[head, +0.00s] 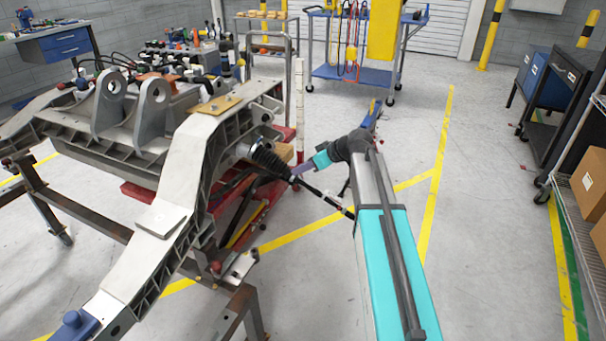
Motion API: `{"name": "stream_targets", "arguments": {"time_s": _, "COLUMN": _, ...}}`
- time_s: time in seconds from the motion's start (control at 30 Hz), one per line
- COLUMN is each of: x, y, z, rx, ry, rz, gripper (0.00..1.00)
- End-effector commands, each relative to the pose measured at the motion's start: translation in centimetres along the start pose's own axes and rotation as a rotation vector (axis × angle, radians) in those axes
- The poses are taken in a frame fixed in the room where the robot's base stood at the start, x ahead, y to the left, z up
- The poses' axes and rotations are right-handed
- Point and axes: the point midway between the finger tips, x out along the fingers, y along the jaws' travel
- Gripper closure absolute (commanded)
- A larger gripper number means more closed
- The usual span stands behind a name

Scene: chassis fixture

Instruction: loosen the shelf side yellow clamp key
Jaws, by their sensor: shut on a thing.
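My arm reaches out from the lower right and bends at a dark joint. Beyond the joint, a teal and purple section runs left toward the chassis frame (150,235) and goes out of sight behind a black rubber boot and rod (275,160). My gripper cannot be made out; its jaws and whatever they touch are hidden there. No yellow clamp key can be clearly identified. A small yellow plate (220,104) lies on top of the chassis frame. A thin yellowish bar (238,234) shows beside the red support under it, too small to name.
The chassis stands on a rusty steel stand (245,305). A red support (140,197) lies beneath it. A stocked shelf (565,195) stands at the right edge. A blue cart (350,72) is at the back. The grey floor right of my arm is clear.

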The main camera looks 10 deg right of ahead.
Motion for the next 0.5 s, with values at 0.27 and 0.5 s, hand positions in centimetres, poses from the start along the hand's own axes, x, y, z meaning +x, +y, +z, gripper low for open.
{"name": "stream_targets", "arguments": {"time_s": 0.27, "x": 0.14, "y": -0.06, "z": 0.04, "rx": -0.1, "ry": -0.002, "rz": -0.053, "gripper": 1.0}}
{"name": "stream_targets", "arguments": {"time_s": 0.5, "x": 0.05, "y": -0.16, "z": 0.01, "rx": -0.121, "ry": -0.002, "rz": -0.064, "gripper": 1.0}}
